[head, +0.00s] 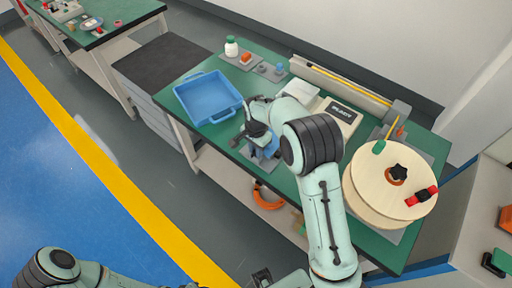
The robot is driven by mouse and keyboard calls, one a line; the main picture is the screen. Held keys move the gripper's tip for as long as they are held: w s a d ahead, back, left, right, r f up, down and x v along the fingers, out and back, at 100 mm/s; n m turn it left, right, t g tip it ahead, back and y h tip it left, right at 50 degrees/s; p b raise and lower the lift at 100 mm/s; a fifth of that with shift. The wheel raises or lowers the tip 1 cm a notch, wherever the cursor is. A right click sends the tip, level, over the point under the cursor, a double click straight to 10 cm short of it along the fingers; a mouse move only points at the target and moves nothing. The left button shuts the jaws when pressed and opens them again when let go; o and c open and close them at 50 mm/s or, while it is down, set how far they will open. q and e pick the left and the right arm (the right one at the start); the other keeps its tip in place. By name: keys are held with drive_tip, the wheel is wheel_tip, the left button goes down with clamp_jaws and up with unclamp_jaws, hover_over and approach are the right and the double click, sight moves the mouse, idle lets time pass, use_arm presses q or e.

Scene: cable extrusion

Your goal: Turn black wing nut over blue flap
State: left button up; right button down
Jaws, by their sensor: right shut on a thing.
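My right arm reaches over the green table. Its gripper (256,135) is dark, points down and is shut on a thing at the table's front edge. The blue flap (267,152) shows just below and beside the fingers, on a small grey fixture. The black wing nut cannot be made out apart from the dark fingers; the grip is at its place over the blue flap. My left arm lies low at the bottom left. Its gripper (262,278) seems to show in part at the bottom edge, clear of the table, and its opening cannot be told.
A blue tray (208,97) stands left of the right gripper. A large cable spool (365,190) with a black star knob stands at the right. A labelled beige box (338,117) and a white bottle (231,46) stand behind. An orange cable coil (268,197) lies below the table.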

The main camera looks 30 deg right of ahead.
idle(0.4)
drive_tip(key=c, duration=1)
unclamp_jaws()
drive_tip(key=shift+r, duration=0.15)
use_arm(q)
drive_tip(key=shift+w+r+p, duration=0.5)
drive_tip(key=shift+r+p, duration=0.15)
drive_tip(key=shift+r, duration=0.15)
use_arm(e)
wheel_tip(320, 180, up, 13)
